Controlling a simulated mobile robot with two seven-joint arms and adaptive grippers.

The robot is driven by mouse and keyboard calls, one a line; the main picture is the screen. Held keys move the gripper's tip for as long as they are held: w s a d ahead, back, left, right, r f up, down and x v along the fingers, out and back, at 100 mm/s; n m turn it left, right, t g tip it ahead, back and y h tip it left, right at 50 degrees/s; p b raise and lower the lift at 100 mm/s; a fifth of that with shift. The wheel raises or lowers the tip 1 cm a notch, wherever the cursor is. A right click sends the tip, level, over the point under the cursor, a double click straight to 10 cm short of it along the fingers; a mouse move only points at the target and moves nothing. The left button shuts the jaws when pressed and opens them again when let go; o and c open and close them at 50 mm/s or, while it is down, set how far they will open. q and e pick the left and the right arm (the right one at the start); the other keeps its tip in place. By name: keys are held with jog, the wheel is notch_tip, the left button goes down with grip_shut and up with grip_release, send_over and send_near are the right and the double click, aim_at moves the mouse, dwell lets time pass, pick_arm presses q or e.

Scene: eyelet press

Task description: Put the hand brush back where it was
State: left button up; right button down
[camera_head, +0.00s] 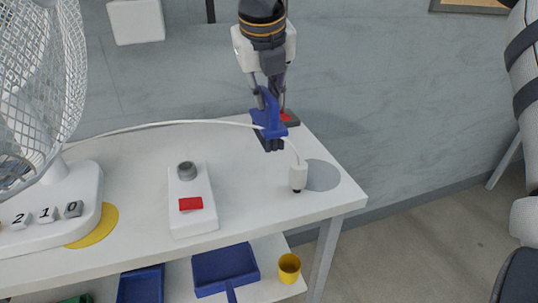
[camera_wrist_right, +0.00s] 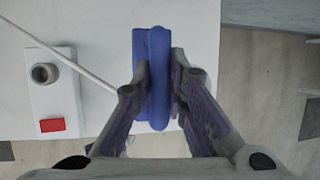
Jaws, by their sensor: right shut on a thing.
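The blue hand brush (camera_head: 270,120) is held upright over the far right part of the white table. Its dark lower end points down, and I cannot tell whether it touches the tabletop. My right gripper (camera_head: 268,92) comes from above and is shut on the brush. In the right wrist view the blue brush (camera_wrist_right: 158,78) sits between the two fingers of the gripper (camera_wrist_right: 160,88). My left gripper is not in view.
A white cord runs to a white plug-like piece (camera_head: 298,177) beside a grey disc (camera_head: 322,175). A white box with a red button (camera_head: 191,204) and a fan (camera_head: 50,210) stand left. A blue dustpan (camera_head: 222,265) and yellow cup (camera_head: 289,268) are on the lower shelf.

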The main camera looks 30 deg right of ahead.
aim_at(264, 133)
jog(key=f, duration=0.9)
jog(key=shift+s+a, duration=0.1)
jog(key=shift+s, duration=0.1)
jog(key=c, duration=1.6)
grip_release()
jog(key=shift+r, duration=0.1)
jog(key=v, duration=1.2)
